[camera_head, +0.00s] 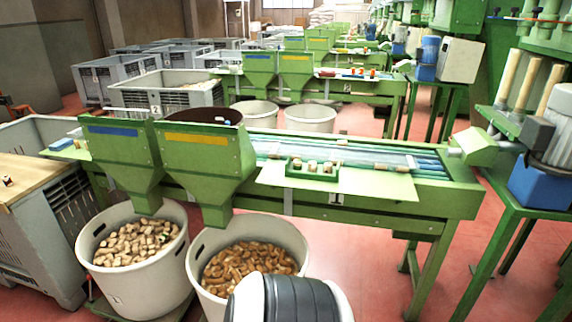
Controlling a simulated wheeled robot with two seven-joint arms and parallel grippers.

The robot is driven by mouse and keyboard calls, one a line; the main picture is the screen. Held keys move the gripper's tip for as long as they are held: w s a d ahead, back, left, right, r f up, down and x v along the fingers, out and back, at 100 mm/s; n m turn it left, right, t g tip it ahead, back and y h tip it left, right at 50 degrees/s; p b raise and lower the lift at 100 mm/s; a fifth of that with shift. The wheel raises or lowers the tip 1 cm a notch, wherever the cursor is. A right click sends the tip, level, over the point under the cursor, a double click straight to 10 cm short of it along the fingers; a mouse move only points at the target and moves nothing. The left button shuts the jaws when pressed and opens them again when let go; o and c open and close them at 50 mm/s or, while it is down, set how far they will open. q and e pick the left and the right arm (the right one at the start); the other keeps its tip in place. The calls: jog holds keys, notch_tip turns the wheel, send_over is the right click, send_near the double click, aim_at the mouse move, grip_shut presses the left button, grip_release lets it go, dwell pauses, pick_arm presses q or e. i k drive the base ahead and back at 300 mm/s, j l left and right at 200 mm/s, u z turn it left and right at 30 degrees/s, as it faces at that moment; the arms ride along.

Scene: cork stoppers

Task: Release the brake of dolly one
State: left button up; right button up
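The left white bin (96,251) is full of cork stoppers (135,243) and stands under the blue-striped hopper. A small pale label is on its front. A green dolly edge (180,309) shows low beside this bin; most of the dolly is hidden, and I cannot make out its brake or number. The right white bin (291,236) holds browner corks (249,268) under the yellow-striped hopper. A rounded white and dark grey part at the bottom edge covers its front. Neither of my grippers is in view.
A green sorting table (372,218) with two hoppers (124,152) (206,158) stands behind the bins. A grey crate with a wooden top (28,187) is close on the left. Green machine stands (490,260) are on the right. Red floor (350,265) is open below the table.

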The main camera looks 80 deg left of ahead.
aim_at(89, 277)
jog(key=u, duration=2.45)
jog(key=i+j+u, duration=0.25)
jog(key=u, duration=0.25)
jog(key=i+j+u, duration=0.1)
jog(key=i+u, duration=0.7)
jog(key=u, duration=0.2)
